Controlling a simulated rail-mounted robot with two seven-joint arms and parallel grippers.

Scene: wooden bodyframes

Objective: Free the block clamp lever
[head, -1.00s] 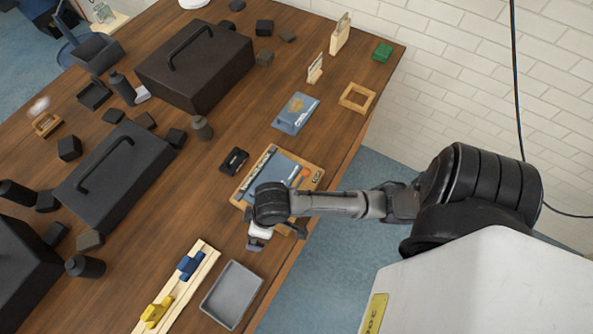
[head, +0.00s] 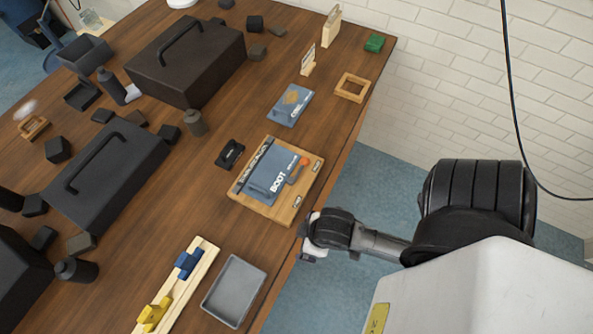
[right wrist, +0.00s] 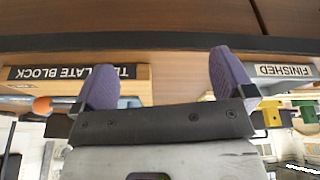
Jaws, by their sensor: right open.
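The template block (head: 285,211) is a wooden board near the table's right edge, with a blue-grey plate (head: 262,182) marked BOOT lying on it. The clamp lever (head: 293,178), with an orange ball knob (head: 304,161), sits at the plate's right side, and its tip seems to overlap the plate edge. In the right wrist view the block's TEMPLATE BLOCK label (right wrist: 75,73) and the orange knob (right wrist: 42,105) show at left. My right gripper (head: 306,238) is open and empty, off the block's lower right corner near the table edge. Its spread fingers (right wrist: 165,80) also show in the wrist view.
A grey tray (head: 234,291) and a wooden rack (head: 180,290) with blue and yellow pieces lie below the block. A small black item (head: 230,154) is left of it, another blue-grey plate (head: 290,104) above. Dark cases (head: 110,175) fill the left.

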